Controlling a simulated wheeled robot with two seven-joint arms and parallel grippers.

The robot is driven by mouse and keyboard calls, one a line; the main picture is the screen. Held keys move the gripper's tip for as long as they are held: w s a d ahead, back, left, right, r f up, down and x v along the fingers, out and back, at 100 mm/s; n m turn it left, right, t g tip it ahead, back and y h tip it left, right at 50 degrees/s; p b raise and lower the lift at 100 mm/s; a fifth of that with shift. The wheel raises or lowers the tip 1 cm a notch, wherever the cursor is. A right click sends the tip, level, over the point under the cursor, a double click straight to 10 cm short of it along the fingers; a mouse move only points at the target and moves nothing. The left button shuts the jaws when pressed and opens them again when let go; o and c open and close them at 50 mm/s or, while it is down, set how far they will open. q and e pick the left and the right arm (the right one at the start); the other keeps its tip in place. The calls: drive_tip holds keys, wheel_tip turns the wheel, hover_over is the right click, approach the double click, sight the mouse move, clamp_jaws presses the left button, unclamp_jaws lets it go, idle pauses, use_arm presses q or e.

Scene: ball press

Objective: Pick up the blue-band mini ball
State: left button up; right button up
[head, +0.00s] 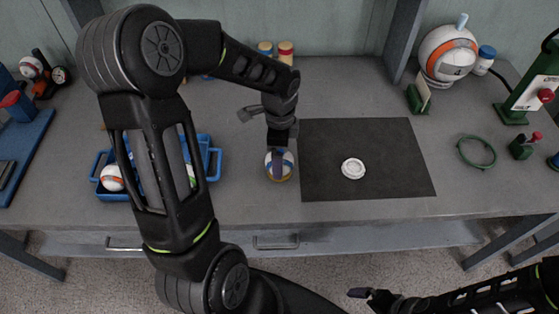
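A small white ball (269,160) sits on the table just left of the dark mat, with a tan or orange edge showing at its bottom. My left gripper (279,160) points down over it, and a purple-blue fingertip covers the ball's middle. The colour of the ball's band is hard to tell behind the finger. I cannot tell whether the fingers press on the ball. My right gripper (362,293) is low at the front, away from the table top, with only part of its fingers showing.
A blue tray (106,195) at left holds a mini ball with an orange band (113,177), partly behind my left arm. A white ring-like disc (353,169) lies on the dark mat (400,180). A large ball (448,53) and a green ring (477,152) are at right.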

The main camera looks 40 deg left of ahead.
use_arm(q)
drive_tip(key=shift+c, duration=0.5)
drive_tip(key=c, duration=1.3)
